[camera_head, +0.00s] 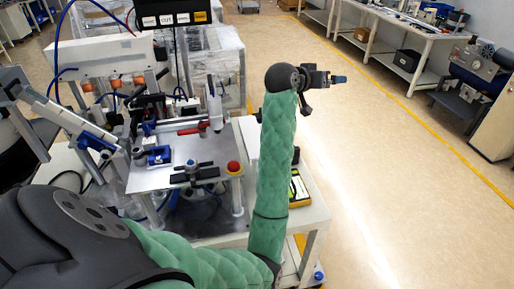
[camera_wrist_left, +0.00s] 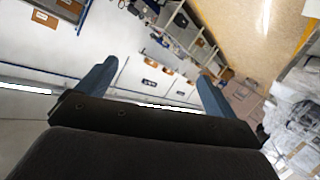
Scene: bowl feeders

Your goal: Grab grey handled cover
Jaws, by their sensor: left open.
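My left arm, in a green quilted sleeve, rises in the middle of the head view. Its gripper (camera_head: 338,78) points right, above the floor and clear of the worktable. In the left wrist view the two blue fingers (camera_wrist_left: 155,88) stand wide apart with nothing between them. I cannot pick out a grey handled cover with certainty. A light grey plate (camera_head: 150,180) on the worktable carries a black handle-like part (camera_head: 195,173), apart from my gripper. My right gripper is not in view.
A red knob (camera_head: 233,167) sits at the plate's right corner. A yellow-and-black device (camera_head: 298,188) lies on the white table behind my forearm. Wrapped machinery (camera_head: 225,65) stands behind. The floor (camera_head: 370,170) to the right is clear up to a bench (camera_head: 405,30).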

